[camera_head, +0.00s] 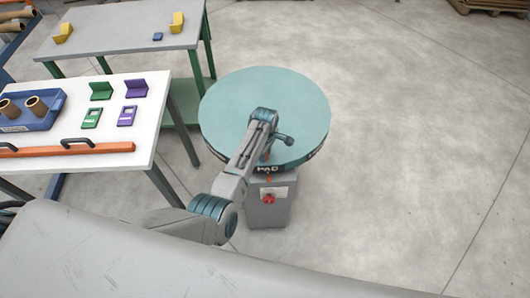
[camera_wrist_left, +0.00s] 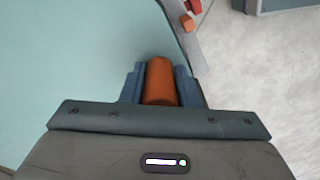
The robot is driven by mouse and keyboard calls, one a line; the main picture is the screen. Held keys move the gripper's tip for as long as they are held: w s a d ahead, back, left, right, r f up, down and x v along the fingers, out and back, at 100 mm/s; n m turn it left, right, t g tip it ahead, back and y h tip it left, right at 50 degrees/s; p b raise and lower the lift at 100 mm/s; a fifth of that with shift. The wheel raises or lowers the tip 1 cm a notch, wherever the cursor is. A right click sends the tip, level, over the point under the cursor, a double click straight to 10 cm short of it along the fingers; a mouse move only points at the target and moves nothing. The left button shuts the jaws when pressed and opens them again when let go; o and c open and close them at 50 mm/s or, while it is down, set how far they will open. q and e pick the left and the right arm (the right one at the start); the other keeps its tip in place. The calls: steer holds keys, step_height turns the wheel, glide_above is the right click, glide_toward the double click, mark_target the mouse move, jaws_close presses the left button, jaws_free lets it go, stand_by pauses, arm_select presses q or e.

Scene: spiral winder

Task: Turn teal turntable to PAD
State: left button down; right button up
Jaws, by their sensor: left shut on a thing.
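The teal turntable (camera_head: 225,105) is a large round disc with a dark lettered rim, on a grey pedestal (camera_head: 265,213). The word PAD (camera_head: 267,169) shows on the rim at the near side, just above a small orange mark on the pedestal. My left gripper (camera_head: 267,153) is at the near edge of the disc and partly hidden by its own arm. In the left wrist view its fingers are shut on an orange upright handle (camera_wrist_left: 160,82), with the teal top (camera_wrist_left: 80,60) beside it. My right gripper is not in view.
A red knob (camera_head: 268,199) is on the pedestal front. A white table (camera_head: 160,88) at left holds a blue tray (camera_head: 48,118), green and purple parts and an orange bar (camera_head: 75,149). A grey table (camera_head: 130,30) stands behind. Floor to the right is clear.

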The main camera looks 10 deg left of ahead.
arm_select(q)
steer(key=shift+w+d+r, duration=0.1)
steer(key=shift+d, duration=0.05)
steer(key=c, duration=1.1)
jaws_free()
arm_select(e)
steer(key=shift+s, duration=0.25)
arm_select(q)
steer(key=shift+r, duration=0.55)
step_height(320, 180, up, 10)
steer(key=shift+f+b, duration=0.2)
steer(key=shift+b, duration=0.6)
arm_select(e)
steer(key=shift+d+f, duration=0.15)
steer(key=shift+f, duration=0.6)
